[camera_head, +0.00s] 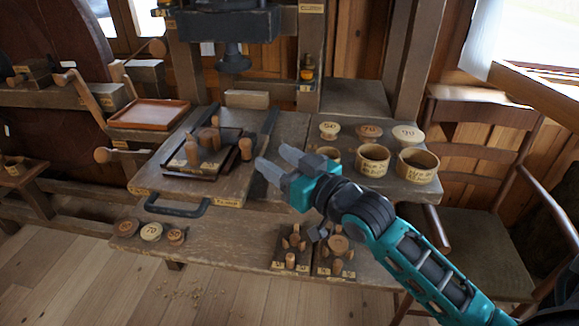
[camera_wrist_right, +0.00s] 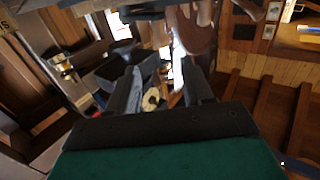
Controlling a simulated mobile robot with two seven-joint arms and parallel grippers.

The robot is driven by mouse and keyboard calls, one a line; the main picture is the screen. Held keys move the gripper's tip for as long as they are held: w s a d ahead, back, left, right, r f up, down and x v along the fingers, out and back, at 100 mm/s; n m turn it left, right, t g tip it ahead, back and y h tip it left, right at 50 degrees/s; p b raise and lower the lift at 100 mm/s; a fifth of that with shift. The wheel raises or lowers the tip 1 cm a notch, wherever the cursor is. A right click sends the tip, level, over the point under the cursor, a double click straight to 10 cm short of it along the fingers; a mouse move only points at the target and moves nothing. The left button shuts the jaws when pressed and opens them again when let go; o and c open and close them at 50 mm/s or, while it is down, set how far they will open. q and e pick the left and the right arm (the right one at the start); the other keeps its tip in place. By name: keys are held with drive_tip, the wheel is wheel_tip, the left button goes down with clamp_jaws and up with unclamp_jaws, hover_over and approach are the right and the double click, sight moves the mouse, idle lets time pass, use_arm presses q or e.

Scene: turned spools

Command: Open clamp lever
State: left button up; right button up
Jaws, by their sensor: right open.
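My right gripper (camera_head: 277,160) reaches in from the lower right and is open, with nothing between its fingers. Its fingers also show in the wrist view (camera_wrist_right: 163,88), apart, with a pale round thing in the background between them. The gripper hangs just right of a dark tray fixture (camera_head: 178,171) that carries wooden turned parts (camera_head: 207,138). I cannot tell for sure which part is the clamp lever. My left gripper is not in view.
Wooden cups (camera_head: 373,160) and flat discs (camera_head: 369,131) stand on the bench right of the gripper. Two small peg stands (camera_head: 337,258) sit at the front, below my forearm. A dark press head (camera_head: 229,25) hangs at the back. Wooden-knobbed levers (camera_head: 104,155) stick out at left.

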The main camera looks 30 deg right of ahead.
drive_tip(key=shift+v, duration=1.4)
